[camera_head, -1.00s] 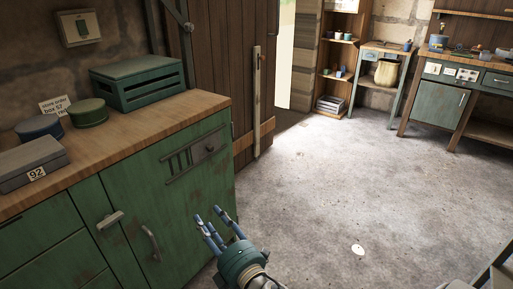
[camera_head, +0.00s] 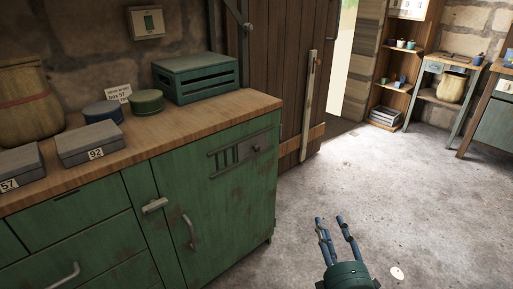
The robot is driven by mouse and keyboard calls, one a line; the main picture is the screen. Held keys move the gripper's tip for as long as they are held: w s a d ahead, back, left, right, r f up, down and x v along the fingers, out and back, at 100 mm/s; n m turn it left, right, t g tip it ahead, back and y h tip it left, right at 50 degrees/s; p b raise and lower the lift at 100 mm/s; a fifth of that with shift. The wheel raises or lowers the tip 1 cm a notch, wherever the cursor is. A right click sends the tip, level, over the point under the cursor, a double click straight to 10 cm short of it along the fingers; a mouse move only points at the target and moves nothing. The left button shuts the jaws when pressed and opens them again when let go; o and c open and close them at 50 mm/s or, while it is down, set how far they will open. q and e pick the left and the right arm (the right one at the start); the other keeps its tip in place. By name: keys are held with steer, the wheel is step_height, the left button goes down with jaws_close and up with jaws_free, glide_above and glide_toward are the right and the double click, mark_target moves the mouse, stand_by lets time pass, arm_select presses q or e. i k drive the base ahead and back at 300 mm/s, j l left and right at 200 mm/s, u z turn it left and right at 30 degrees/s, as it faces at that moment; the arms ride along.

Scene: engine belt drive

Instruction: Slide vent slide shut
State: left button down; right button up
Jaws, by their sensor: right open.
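The vent slide (camera_head: 251,151) is a dark flat plate with a small round knob (camera_head: 256,149) on the upper front of the green cabinet door. It sits at the right part of its rail, and several vertical vent slots (camera_head: 222,159) show uncovered to its left. My right gripper (camera_head: 334,223) is open and empty, low in front of the cabinet and to the right of the vent, apart from it. My left gripper is not in view.

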mark_target(249, 147)
steer(key=i+l+u, duration=0.1)
steer(key=u, duration=0.3)
steer(key=i+l+u, duration=0.1)
steer(key=l+u, duration=0.4)
steer(key=u, duration=0.3)
